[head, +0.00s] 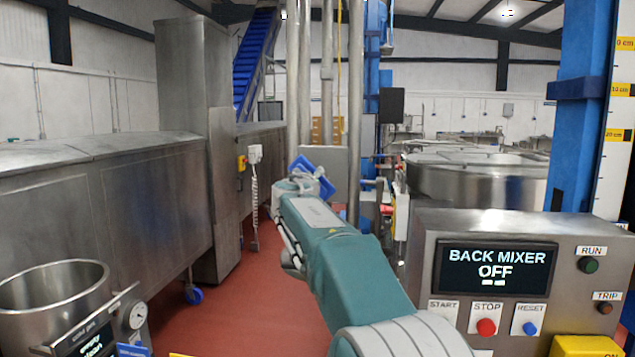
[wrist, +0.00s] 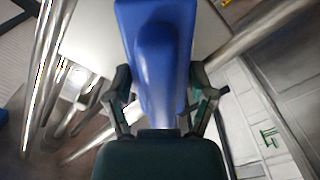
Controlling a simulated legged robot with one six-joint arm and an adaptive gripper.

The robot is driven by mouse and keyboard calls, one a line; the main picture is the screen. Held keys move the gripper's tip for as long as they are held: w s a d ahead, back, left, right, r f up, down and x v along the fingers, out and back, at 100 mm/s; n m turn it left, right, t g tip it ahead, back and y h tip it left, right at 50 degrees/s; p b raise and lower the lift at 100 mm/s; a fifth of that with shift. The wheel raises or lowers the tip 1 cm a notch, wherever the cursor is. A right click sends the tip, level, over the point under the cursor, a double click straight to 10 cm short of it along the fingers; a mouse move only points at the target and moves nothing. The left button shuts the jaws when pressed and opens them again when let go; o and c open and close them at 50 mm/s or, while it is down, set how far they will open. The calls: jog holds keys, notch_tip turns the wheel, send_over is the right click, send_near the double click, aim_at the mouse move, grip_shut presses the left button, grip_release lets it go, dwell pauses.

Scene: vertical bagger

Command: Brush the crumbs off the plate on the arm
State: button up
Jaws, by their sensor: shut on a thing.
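My gripper (wrist: 163,103) is shut on a blue brush (wrist: 165,55), with a dark finger on each side of it. The brush also shows small in the head view (head: 314,178), at the far end of my arm; its bristles cannot be made out. Behind it stands a flat light grey panel (head: 334,158), which also shows in the wrist view (wrist: 92,32). I cannot tell whether this is the plate, or whether brush and panel touch. No crumbs can be made out.
A control box (head: 490,250) reading BACK MIXER OFF stands at the right, beside a blue post (head: 578,110). A steel vessel (head: 475,180) is behind it. A steel trough (head: 100,200) and a round pot (head: 50,285) fill the left. Red floor (head: 265,310) is clear between.

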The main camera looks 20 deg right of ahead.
jog(key=shift+w+a+r, duration=0.2)
jog(key=shift+w+a, duration=0.25)
jog(key=shift+a, duration=0.1)
jog(key=shift+w+a+r, duration=0.2)
jog(key=shift+w+a, duration=0.2)
jog(key=shift+a, duration=0.15)
jog(key=shift+s+d, duration=0.55)
jog(key=shift+d, duration=0.3)
jog(key=shift+s+d, duration=0.5)
jog(key=shift+d, duration=0.35)
jog(key=shift+s+d, duration=0.65)
jog(key=shift+d, duration=0.25)
jog(key=shift+s+d, duration=0.6)
jog(key=shift+d, duration=0.3)
jog(key=shift+s+d, duration=0.65)
jog(key=shift+d, duration=0.25)
jog(key=w+a, duration=0.6)
jog(key=a, duration=0.3)
jog(key=shift+w+a, duration=0.25)
jog(key=shift+s+a, duration=0.1)
jog(key=shift+v, duration=2.8)
